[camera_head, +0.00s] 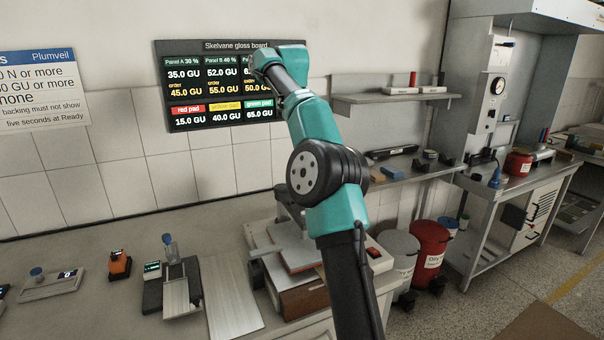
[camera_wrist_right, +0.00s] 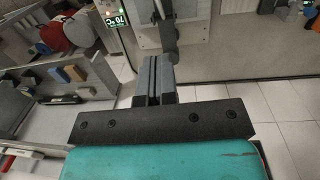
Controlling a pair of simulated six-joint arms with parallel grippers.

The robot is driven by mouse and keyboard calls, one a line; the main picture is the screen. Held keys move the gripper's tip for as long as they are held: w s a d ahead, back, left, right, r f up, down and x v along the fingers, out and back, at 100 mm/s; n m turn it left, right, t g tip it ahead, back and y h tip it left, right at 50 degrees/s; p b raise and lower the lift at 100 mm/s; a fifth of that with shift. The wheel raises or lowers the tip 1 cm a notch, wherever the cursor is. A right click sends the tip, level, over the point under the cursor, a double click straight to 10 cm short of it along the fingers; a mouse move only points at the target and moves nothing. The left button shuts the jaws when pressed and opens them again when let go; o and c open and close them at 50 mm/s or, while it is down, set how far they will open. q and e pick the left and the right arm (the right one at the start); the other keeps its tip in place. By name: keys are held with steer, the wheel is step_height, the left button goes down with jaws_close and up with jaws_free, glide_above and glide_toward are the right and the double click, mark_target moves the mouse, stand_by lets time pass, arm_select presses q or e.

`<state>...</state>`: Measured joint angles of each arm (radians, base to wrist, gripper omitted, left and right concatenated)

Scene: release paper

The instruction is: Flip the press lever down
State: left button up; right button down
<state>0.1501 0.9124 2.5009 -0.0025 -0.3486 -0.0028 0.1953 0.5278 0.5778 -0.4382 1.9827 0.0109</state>
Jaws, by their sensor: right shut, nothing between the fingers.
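The press (camera_head: 302,300) stands on the counter in the head view, with its middle largely hidden behind my right arm. In the right wrist view, a dark upright rod with a rounded end (camera_wrist_right: 168,40), seemingly the press lever, shows just beyond my right gripper (camera_wrist_right: 152,60). The gripper is shut and empty, its fingertips close to the rod; I cannot tell whether they touch. In the head view my right arm rises over the press, and its fingers are not discernible. My left gripper is in neither view.
A pale board (camera_head: 232,297) and a grey clamp-like device (camera_head: 180,290) lie left of the press. A shelf with small blocks (camera_head: 386,174) is on the right, with a red drum (camera_head: 428,250) below. A lit display (camera_wrist_right: 118,18) is near the rod.

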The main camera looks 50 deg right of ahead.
steer(key=shift+f, duration=0.2)
steer(key=f, duration=0.3)
steer(key=s+f, duration=0.1)
steer(key=f, duration=0.3)
steer(key=s+f, duration=0.1)
steer(key=f, duration=0.3)
steer(key=shift+d, duration=0.2)
steer(key=shift+s+a+f, duration=0.1)
steer(key=shift+s+f, duration=0.65)
steer(key=shift+a, duration=0.1)
